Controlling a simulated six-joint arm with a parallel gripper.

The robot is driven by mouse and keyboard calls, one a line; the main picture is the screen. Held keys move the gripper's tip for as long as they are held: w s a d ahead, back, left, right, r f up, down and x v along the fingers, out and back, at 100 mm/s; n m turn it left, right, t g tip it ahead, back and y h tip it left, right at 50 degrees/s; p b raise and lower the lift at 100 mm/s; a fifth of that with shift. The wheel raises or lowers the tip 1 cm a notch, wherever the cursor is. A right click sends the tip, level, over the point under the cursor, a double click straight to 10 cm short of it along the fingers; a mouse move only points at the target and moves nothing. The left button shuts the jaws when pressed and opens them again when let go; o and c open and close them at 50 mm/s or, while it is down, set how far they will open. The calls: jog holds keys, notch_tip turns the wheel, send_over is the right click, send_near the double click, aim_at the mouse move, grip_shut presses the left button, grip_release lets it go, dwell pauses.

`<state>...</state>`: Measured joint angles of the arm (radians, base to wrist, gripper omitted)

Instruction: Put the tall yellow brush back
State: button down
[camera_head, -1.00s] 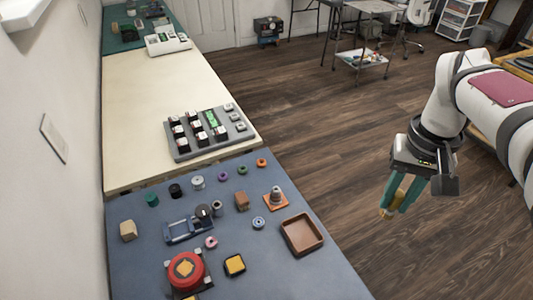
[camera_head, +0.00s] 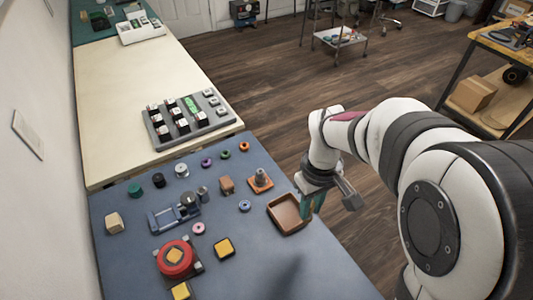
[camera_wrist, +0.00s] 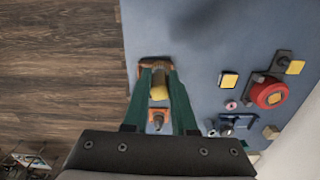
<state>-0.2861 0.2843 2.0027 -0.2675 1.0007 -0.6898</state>
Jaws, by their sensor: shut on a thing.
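My gripper (camera_head: 313,205) has green fingers and is at the right edge of the blue mat, beside the brown tray (camera_head: 275,219). In the wrist view my gripper (camera_wrist: 157,70) is shut on a yellow piece, which I take for the tall yellow brush (camera_wrist: 159,93). Its yellow end shows between the fingers; the rest is hidden. In the head view the fingers hide the brush. The tray lies partly behind the fingertips in the wrist view, and I cannot tell how high the brush is above it.
On the blue mat (camera_head: 140,270) stand an orange-based cone (camera_head: 261,181), a red round piece (camera_head: 174,258), a yellow-topped block (camera_head: 223,247), a blue frame (camera_head: 167,218) and several small rings. A grey rack (camera_head: 188,119) stands on the cream table beyond.

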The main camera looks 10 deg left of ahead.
jog(key=shift+n, duration=0.4)
jog(key=shift+s+a+f, duration=0.25)
jog(key=shift+a+f, duration=1.8)
jog(key=shift+a, duration=0.05)
jog(key=shift+s+a+f, duration=0.2)
jog(key=shift+a+f, duration=1.9)
jog(key=shift+s+a+f, duration=0.25)
jog(key=shift+a+f, duration=1.8)
jog(key=shift+a, duration=0.05)
jog(key=c, duration=0.7)
grip_release()
jog(key=shift+f, duration=0.1)
